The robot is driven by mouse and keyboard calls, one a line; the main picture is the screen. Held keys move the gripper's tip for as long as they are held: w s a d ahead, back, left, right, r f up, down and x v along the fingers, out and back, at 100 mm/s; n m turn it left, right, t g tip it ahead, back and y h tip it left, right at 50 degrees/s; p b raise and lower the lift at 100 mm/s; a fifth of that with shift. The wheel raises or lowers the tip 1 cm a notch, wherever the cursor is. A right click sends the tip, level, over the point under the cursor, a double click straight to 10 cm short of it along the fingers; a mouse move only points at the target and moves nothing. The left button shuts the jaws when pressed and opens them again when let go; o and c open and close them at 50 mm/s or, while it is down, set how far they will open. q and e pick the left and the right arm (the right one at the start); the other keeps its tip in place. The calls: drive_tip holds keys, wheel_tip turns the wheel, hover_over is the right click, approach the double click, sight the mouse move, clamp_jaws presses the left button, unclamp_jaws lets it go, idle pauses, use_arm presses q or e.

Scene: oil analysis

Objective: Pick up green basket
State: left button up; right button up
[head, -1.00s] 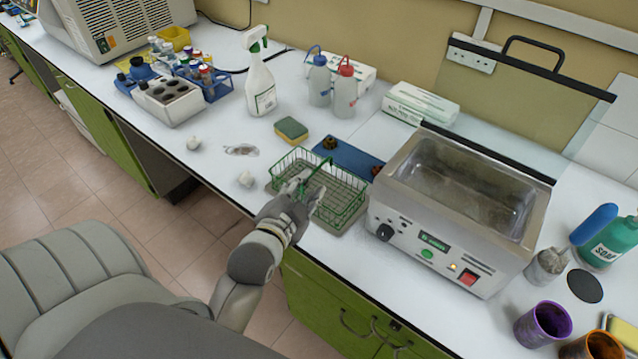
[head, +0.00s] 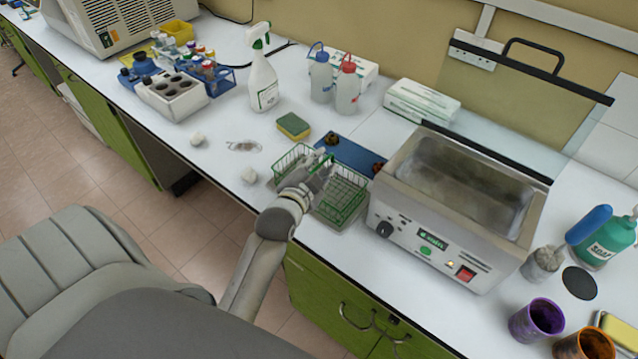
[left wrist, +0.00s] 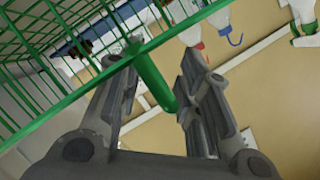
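The green wire basket (head: 344,195) stands on a grey tray at the front of the bench, left of the steel bath. My left gripper (head: 322,162) is over the basket's middle and hides part of it. In the left wrist view the gripper (left wrist: 160,75) is open. The basket's green handle (left wrist: 152,78) lies between its two fingers, with gaps visible on both sides. The basket's wire mesh (left wrist: 40,60) fills the upper left of that view. My right gripper is not in view.
The steel bath (head: 455,200) with its raised clear lid stands close to the basket's right. A blue tray (head: 350,153) lies behind it, a sponge (head: 293,125) behind left.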

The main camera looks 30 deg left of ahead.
use_arm(q)
drive_tip(key=shift+c, duration=0.7)
clamp_jaws()
drive_tip(key=shift+r, duration=0.1)
